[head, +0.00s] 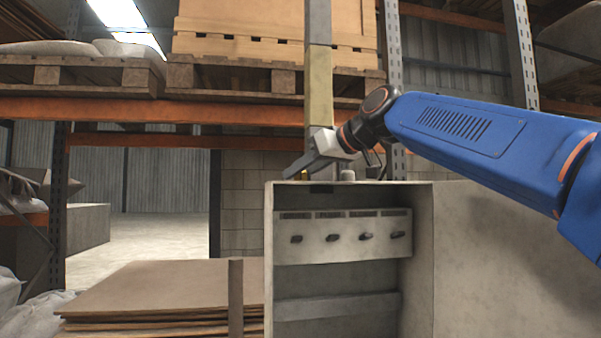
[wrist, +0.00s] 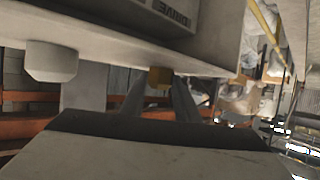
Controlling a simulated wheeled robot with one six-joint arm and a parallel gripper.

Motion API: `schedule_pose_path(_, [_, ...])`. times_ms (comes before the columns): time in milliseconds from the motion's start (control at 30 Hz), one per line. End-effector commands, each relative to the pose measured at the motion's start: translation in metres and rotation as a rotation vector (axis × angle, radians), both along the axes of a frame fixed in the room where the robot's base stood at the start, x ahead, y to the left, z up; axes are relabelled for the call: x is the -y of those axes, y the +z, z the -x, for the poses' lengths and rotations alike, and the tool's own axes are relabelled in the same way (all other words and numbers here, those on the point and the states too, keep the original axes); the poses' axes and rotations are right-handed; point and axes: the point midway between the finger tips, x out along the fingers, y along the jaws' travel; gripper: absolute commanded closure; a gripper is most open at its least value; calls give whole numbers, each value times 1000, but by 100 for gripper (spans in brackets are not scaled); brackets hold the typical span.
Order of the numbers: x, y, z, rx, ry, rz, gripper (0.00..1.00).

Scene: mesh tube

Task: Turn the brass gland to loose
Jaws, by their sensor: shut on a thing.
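The brass gland (wrist: 160,77) shows in the wrist view as a small brass block on the edge of a pale cabinet, between the tips of my two fingers. In the head view only a small yellowish bit of the gland (head: 304,175) shows at the cabinet's top. My gripper (head: 293,173) reaches down to it from the right, and it also shows in the wrist view (wrist: 160,88). It is shut on the gland. The gland's turn position cannot be told.
A pale grey gland (head: 347,175) stands to the right on the open cabinet (head: 425,260), and is at left in the wrist view (wrist: 50,62). Several dark switches (head: 331,238) sit inside. Stacked boards (head: 170,285) lie at left. Pallet racking (head: 150,110) stands behind.

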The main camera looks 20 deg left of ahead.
Motion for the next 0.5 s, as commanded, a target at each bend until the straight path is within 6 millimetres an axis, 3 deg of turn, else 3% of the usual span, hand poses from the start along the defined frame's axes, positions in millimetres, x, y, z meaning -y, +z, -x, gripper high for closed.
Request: schedule_pose_path(500, [0, 0, 0, 0, 186, 0, 94])
